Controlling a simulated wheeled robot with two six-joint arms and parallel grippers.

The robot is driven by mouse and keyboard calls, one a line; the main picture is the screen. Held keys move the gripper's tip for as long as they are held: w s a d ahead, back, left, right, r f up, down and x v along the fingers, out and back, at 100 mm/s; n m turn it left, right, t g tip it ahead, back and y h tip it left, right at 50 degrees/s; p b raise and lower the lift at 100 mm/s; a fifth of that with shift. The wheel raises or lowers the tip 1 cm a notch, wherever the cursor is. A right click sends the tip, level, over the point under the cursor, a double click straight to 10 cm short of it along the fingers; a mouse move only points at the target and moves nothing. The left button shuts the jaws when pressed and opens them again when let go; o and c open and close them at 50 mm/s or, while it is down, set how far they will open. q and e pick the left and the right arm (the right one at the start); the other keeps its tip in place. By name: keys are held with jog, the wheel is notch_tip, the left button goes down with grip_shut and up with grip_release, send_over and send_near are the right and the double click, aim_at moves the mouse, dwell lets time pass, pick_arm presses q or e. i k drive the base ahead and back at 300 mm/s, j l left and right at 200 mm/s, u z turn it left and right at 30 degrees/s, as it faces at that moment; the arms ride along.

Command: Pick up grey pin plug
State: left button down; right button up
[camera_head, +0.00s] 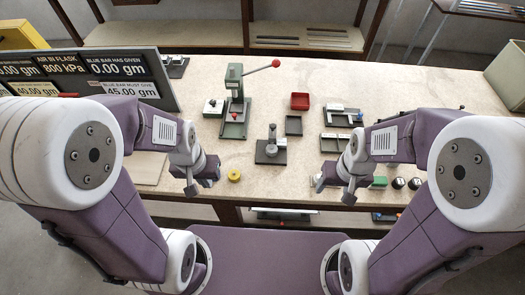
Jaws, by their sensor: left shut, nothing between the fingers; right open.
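I cannot make out for sure which small part is the grey pin plug. A grey upright post stands on a dark square fixture (270,152) in the middle of the table, between my arms. Small grey and white parts lie in a dark tray (342,116) to the right; a second dark tray (335,144) is in front of it. My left gripper (191,190) is shut and empty near the table's front edge, left of the fixture. My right gripper (348,197) is open at the front edge, right of the fixture, apart from these parts.
A green lever press (235,85) with a red knob stands behind the fixture. A red bin (299,101) and an empty-looking dark tray (293,125) sit right of it. A yellow ring (233,174) lies near my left gripper. A sign panel (125,80) stands left.

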aim_at(271, 153)
jog(key=l+u, duration=0.2)
jog(key=u, duration=0.2)
jog(key=l+u, duration=0.2)
jog(key=u, duration=0.2)
jog(key=l+u, duration=0.15)
jog(key=u, duration=0.3)
jog(key=k+l+u, duration=0.1)
jog(key=u, duration=0.3)
jog(key=l, duration=0.05)
